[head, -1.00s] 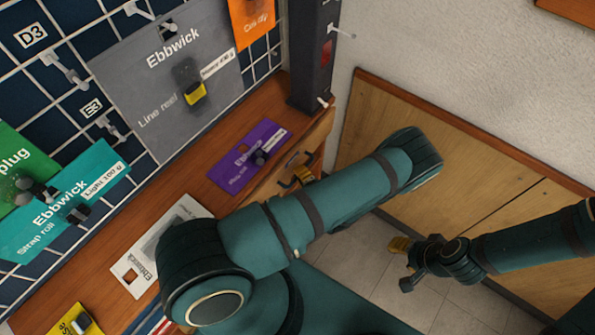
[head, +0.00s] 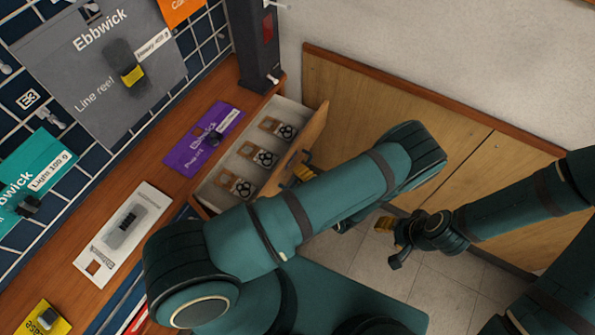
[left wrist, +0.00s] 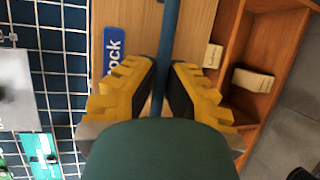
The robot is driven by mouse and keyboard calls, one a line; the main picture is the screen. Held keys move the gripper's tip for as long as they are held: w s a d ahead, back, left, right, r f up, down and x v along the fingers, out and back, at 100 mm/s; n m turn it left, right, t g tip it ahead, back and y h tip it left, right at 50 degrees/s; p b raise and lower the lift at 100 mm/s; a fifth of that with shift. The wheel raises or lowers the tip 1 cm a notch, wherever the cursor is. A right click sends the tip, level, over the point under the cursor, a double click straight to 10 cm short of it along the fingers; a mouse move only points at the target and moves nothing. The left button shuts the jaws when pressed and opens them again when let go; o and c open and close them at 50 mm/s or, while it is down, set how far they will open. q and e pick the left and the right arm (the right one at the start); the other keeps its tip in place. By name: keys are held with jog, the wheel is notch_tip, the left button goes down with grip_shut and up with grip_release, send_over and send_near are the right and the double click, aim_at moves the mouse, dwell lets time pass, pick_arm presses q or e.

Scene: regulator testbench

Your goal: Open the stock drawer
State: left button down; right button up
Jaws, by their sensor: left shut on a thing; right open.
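The stock drawer (head: 312,130) stands pulled out from under the wooden counter, with its light interior showing. Several small items (head: 264,157) lie in a row inside it. My left gripper (head: 302,168) is at the drawer front, partly hidden by my arm. In the left wrist view its yellow fingers (left wrist: 164,85) are shut around the blue bar handle (left wrist: 172,35). A blue label (left wrist: 114,50) ending in "ock" is on the wooden front beside it. My right gripper (head: 388,228) is open and empty, above the floor, apart from the drawer.
The counter (head: 160,165) bears a purple card (head: 190,152), a white card (head: 95,255) and a yellow card (head: 38,322). A dark post (head: 250,45) stands behind the drawer. Wooden panels (head: 400,110) line the wall at right. The wrist view shows an open shelf with pale boxes (left wrist: 253,80).

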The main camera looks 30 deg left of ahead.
pick_arm(q)
jog(key=shift+d, duration=0.6)
jog(key=c, duration=1)
grip_release()
notch_tip(320, 180, up, 10)
jog(key=shift+r, duration=0.1)
